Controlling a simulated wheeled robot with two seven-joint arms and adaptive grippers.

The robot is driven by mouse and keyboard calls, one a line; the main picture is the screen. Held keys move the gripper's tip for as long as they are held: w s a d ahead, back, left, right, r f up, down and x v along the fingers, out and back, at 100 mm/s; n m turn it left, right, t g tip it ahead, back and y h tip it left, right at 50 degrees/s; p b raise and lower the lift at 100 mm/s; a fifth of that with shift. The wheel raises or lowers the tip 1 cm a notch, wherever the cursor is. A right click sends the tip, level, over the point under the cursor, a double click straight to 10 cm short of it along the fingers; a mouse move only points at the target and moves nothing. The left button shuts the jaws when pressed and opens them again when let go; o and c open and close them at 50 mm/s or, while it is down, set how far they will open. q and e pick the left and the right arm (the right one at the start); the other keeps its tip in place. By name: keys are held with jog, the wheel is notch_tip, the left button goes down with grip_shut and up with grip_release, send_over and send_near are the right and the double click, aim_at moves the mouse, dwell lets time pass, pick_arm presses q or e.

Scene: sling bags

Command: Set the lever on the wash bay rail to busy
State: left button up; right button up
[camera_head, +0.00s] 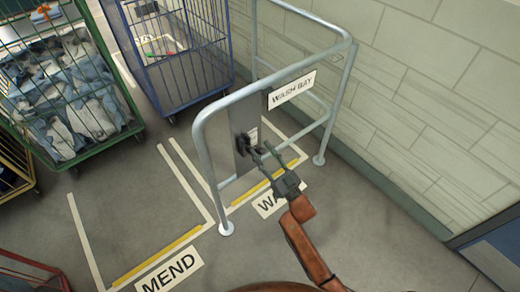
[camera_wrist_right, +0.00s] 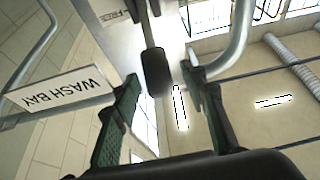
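The wash bay rail (camera_head: 205,150) is a grey tubular frame with a WASH BAY sign (camera_head: 292,89). A grey panel (camera_head: 243,117) on it carries a black lever (camera_head: 243,145). My right gripper (camera_head: 262,152) is at the lever, its fingers apart. In the right wrist view the lever's dark arm and rounded end (camera_wrist_right: 156,72) show between the two open fingers (camera_wrist_right: 160,78), with gaps on both sides. A small label (camera_wrist_right: 115,17) on the panel seems to read FREE. I cannot tell the lever's setting for sure. My left gripper is out of view.
A green cage cart (camera_head: 112,60) full of cloth stands at left, and a blue cage cart (camera_head: 175,75) behind the rail. A block wall (camera_head: 430,80) runs along the right. Floor signs and painted bay lines lie in front; the floor (camera_head: 130,190) there is clear.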

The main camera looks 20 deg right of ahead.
jog(key=shift+w+a+r, duration=0.2)
jog(key=shift+w, duration=0.35)
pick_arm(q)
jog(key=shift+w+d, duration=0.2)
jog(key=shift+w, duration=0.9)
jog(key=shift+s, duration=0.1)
pick_arm(e)
jog(key=c, duration=0.6)
jog(key=shift+c, duration=0.9)
grip_shut()
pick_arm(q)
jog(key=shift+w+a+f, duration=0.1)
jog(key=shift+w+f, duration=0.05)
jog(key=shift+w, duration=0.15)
pick_arm(e)
jog(key=shift+f, duration=0.15)
